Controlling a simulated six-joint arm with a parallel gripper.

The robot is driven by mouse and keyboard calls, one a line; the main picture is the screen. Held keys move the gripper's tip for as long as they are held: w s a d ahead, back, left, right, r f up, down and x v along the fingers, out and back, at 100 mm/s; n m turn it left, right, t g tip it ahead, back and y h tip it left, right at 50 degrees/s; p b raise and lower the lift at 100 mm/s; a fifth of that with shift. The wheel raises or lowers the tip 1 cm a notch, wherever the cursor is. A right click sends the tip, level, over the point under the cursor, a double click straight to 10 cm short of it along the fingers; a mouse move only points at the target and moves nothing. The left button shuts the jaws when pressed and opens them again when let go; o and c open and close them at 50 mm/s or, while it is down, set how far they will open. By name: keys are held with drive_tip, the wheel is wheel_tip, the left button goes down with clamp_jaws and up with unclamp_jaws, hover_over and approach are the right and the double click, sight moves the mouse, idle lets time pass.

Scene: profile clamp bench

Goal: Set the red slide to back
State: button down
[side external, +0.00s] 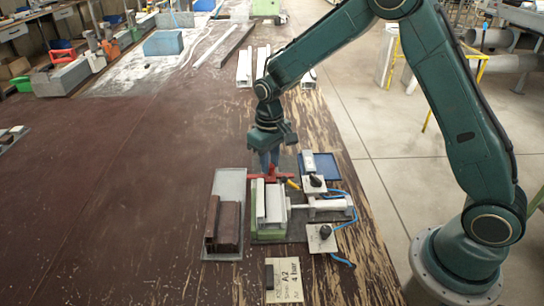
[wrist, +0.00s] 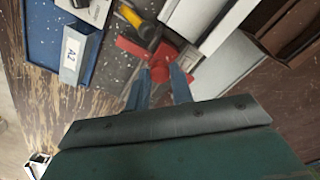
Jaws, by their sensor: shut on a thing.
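The red slide (side external: 267,176) sits at the far end of the green clamp fixture (side external: 268,237), beside pale profiles (side external: 272,204). In the wrist view the red slide (wrist: 158,68) shows a raised knob between my fingertips. My gripper (side external: 270,160) reaches down from above, and its blue-grey fingers (wrist: 160,82) are shut on the red slide. A yellow-handled part (wrist: 140,25) lies right beside it. The slide's track is mostly hidden, so I cannot tell its exact position along it.
A blue tray (side external: 321,166) with a block labelled A2 (wrist: 75,52) stands close by. A grey tray (side external: 228,185) holds brown profiles (side external: 224,228). Black-knobbed valves (side external: 322,238) with blue hoses and a card (side external: 287,280) are nearby.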

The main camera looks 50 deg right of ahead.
drive_tip(key=w+d, duration=0.7)
drive_tip(key=shift+w+d, duration=0.15)
drive_tip(key=shift+w, duration=0.1)
drive_tip(key=shift+r, duration=0.1)
drive_tip(key=c, duration=1.5)
unclamp_jaws()
drive_tip(key=shift+d, duration=0.1)
drive_tip(key=shift+r, duration=0.1)
wheel_tip(320, 180, up, 14)
drive_tip(key=shift+f, duration=0.25)
